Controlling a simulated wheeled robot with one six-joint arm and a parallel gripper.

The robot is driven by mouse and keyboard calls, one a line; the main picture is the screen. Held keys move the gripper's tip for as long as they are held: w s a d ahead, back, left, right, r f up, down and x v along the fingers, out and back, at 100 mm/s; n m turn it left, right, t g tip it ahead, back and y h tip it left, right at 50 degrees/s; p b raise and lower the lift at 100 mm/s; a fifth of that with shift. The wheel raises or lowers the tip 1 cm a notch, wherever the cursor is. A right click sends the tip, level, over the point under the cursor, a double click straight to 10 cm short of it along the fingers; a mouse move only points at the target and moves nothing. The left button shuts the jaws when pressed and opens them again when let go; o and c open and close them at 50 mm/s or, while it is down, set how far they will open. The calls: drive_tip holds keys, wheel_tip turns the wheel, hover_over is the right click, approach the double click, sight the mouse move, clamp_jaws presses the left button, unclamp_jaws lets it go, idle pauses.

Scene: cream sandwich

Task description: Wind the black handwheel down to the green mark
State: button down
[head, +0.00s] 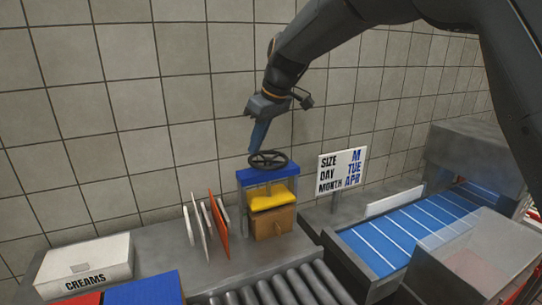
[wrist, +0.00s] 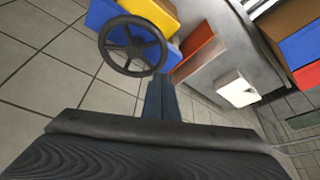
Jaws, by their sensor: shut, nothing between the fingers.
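The black handwheel (head: 268,159) lies flat on top of a small press with a blue top plate (head: 262,175), a yellow block (head: 273,199) and a brown wooden base (head: 273,224). In the wrist view the spoked handwheel (wrist: 134,47) shows whole, left of and beyond my fingertips. My gripper (head: 253,147) is shut and empty, its blue fingers pointing down at the left rim of the wheel. In the wrist view my gripper (wrist: 160,80) appears close beside the rim; I cannot tell whether it touches. I see no green mark in either view.
Upright thin plates, one an orange-red panel (head: 219,228), stand left of the press. A white CREAMS box (head: 84,268) is at the far left. A date sign (head: 341,171) and a blue conveyor (head: 395,240) are to the right. Grey rollers (head: 285,286) run in front.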

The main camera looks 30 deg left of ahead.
sight(279, 161)
drive_tip(key=shift+w+d+b, duration=0.5)
drive_tip(key=shift+w+d, duration=2.6)
drive_tip(key=shift+d, duration=0.2)
drive_tip(key=shift+f, duration=0.25)
drive_tip(key=shift+f+b, duration=0.35)
drive_tip(key=shift+f+b, duration=0.45)
drive_tip(key=shift+f, duration=0.25)
drive_tip(key=shift+s, duration=0.15)
drive_tip(key=shift+s, duration=1)
